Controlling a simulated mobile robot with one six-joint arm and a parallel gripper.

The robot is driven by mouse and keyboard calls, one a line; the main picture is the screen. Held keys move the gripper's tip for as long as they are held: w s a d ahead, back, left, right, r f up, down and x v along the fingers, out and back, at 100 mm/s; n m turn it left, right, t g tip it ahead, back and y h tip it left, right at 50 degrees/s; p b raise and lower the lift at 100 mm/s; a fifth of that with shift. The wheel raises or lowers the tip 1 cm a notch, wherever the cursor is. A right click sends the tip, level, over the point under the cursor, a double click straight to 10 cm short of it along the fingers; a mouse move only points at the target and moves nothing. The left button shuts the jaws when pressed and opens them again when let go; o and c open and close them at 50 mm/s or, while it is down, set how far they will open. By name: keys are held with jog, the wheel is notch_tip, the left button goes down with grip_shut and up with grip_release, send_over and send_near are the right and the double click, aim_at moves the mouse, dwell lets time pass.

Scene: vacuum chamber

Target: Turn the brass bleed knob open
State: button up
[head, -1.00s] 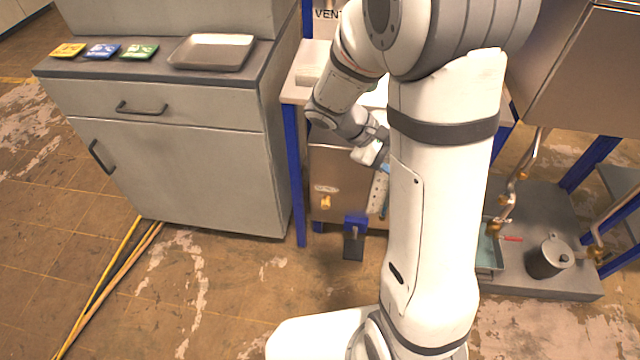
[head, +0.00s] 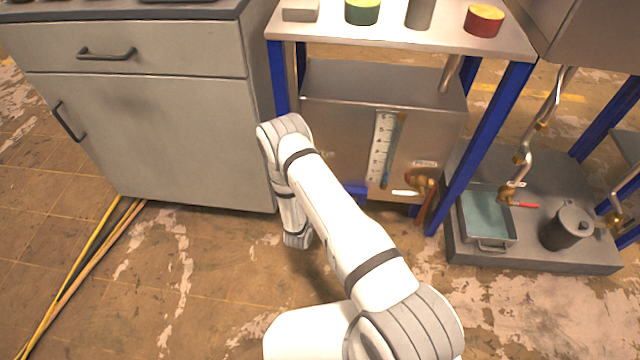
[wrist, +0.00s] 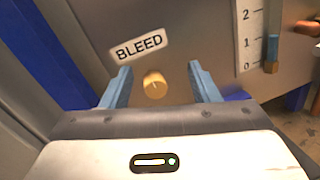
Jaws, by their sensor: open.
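The brass bleed knob (wrist: 155,85) shows in the wrist view as a small round knob on the grey metal panel, just under a tilted white BLEED label (wrist: 139,47). My gripper (wrist: 160,84) is open, with a blue finger on each side of the knob in the picture. Both fingers appear apart from the knob; how near the tips are to the panel is hard to tell. In the head view my arm hides the knob and my gripper. The metal tank (head: 345,100) that carries the panel stands under the bench there.
A level gauge (head: 381,150) is right of the knob on the tank front. A tap with a pale lever (head: 405,193) is farther right. Blue bench legs (head: 487,140) flank the tank. A grey cabinet (head: 150,150) stands at left; hoses (head: 95,270) lie on the floor.

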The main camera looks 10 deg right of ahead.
notch_tip(320, 180, down, 5)
jog(key=a+n+y, duration=0.2)
jog(key=b+x, duration=0.2)
jog(key=x, duration=0.4)
jog(key=shift+w+d+t+b, duration=0.2)
jog(key=shift+w+t+b, duration=0.05)
jog(key=shift+t+b, duration=0.05)
jog(key=shift+r, duration=0.1)
jog(key=shift+c, duration=0.4)
jog(key=c, duration=0.9)
